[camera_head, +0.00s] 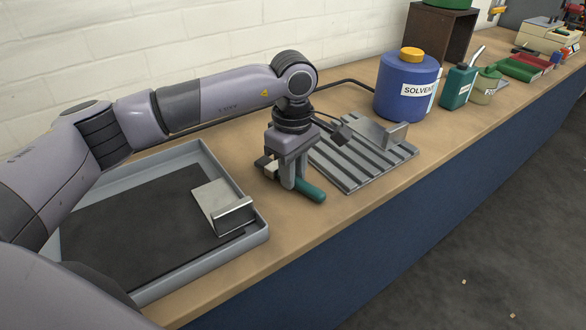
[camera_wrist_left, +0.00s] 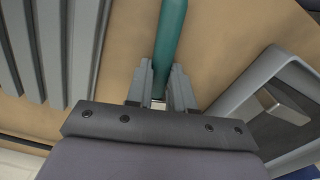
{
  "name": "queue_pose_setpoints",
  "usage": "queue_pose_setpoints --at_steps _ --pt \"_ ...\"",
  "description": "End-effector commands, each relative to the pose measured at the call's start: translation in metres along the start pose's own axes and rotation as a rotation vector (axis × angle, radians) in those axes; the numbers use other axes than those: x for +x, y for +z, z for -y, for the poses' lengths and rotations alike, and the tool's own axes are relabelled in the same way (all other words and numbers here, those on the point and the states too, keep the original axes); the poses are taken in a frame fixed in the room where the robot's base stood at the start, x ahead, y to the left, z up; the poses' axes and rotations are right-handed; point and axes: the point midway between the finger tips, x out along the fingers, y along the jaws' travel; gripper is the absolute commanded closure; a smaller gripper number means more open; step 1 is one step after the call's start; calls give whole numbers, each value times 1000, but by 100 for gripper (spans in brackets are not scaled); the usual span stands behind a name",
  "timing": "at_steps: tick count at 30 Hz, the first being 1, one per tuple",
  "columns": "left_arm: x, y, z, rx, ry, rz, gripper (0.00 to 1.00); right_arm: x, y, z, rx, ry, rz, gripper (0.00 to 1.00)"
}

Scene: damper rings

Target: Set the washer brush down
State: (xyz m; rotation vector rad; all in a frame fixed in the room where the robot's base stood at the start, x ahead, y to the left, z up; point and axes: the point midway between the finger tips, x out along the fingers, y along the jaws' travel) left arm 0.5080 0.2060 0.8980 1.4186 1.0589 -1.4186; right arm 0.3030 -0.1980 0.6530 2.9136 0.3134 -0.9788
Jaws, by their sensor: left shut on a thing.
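The washer brush shows as a teal handle (camera_head: 311,191) at the left gripper in the head view. It also shows in the left wrist view (camera_wrist_left: 171,35), running up between the fingers. My left gripper (camera_head: 289,180) points down and is shut on the brush, low over the bench between the grey tray and the ribbed plate. The fingers close on the handle in the left wrist view (camera_wrist_left: 160,95). The brush's other end is mostly hidden by the gripper. I cannot tell whether the brush touches the bench. My right gripper is not in view.
A grey tray (camera_head: 262,235) with a dark mat and a metal bracket (camera_head: 222,205) lies to the left. A ribbed grey plate (camera_head: 350,172) lies to the right. Behind it stand a blue solvent drum (camera_head: 405,88) and a green bottle (camera_head: 457,87). The bench front edge is clear.

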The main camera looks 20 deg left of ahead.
Motion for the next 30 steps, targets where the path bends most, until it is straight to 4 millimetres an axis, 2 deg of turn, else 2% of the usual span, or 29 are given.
queue_pose_setpoints --at_steps 20,21,23,30 --pt "5 0 0 0 1 0 100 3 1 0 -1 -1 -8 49" --pt "4 0 0 0 1 0 65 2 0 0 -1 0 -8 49" --pt "4 0 0 0 1 0 48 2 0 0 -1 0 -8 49" --pt "4 0 0 0 0 0 48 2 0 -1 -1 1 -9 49"
